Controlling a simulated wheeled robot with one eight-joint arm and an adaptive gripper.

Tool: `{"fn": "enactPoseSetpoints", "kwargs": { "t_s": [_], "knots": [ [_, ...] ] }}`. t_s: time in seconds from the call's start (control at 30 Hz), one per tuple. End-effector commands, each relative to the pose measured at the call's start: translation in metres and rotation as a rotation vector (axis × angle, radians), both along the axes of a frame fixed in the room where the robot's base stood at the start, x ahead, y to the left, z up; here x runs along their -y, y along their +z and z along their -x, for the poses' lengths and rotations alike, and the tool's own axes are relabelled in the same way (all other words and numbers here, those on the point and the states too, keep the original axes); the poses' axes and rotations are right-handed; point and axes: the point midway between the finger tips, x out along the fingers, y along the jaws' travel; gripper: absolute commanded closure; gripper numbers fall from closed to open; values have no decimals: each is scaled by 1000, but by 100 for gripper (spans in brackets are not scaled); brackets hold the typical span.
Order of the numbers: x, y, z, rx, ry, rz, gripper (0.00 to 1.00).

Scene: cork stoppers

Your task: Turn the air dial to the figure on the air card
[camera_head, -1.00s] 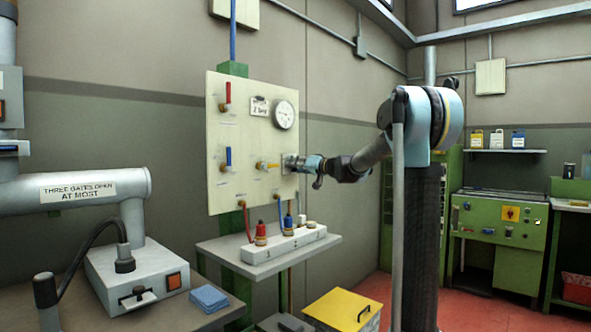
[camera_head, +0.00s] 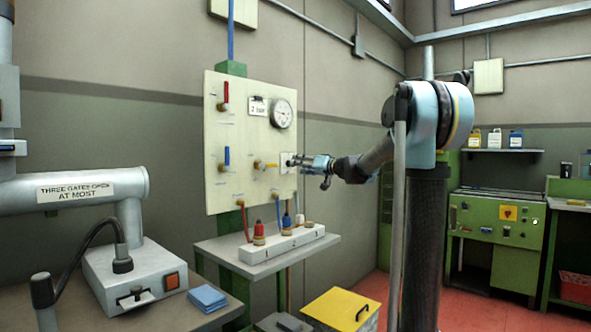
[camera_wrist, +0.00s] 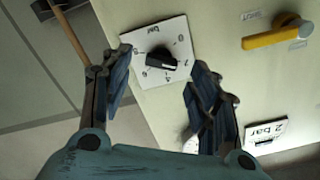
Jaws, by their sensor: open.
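The air dial is a black knob (camera_wrist: 162,60) on a white plate (camera_wrist: 178,29) with figures and the word bar; the plate also shows in the head view (camera_head: 287,168). The knob lies roughly sideways in the wrist view; I cannot tell which figure it points at. The air card (camera_wrist: 268,137) reads 2 bar and is also on the panel in the head view (camera_head: 257,107). My gripper (camera_wrist: 152,82) is open and empty, its two fingers apart on either side of the dial's line of sight. In the head view my gripper (camera_head: 308,162) is close to the plate.
A round gauge (camera_head: 281,113) sits beside the card on the pale panel (camera_head: 235,185). A yellow lever (camera_wrist: 275,36) is near the dial. Red (camera_head: 226,92) and blue (camera_head: 227,156) levers are further left. A shelf (camera_head: 215,250) with a white block (camera_head: 283,243) juts out below.

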Motion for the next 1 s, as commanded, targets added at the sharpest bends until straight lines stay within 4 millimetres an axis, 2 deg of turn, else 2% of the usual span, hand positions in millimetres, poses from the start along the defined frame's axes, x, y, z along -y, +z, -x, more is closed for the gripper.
{"fn": "enactPoseSetpoints", "kwargs": {
  "t_s": [0.03,0.2,0.4,0.87,1.0],
  "knots": [
    [10,0,7,0,-3,1,45],
    [34,-1,25,0,-3,1,45],
    [53,-1,40,0,-3,1,45],
    [58,-1,45,-2,0,0,45],
    [56,-9,57,-19,10,22,45]
  ]
}}
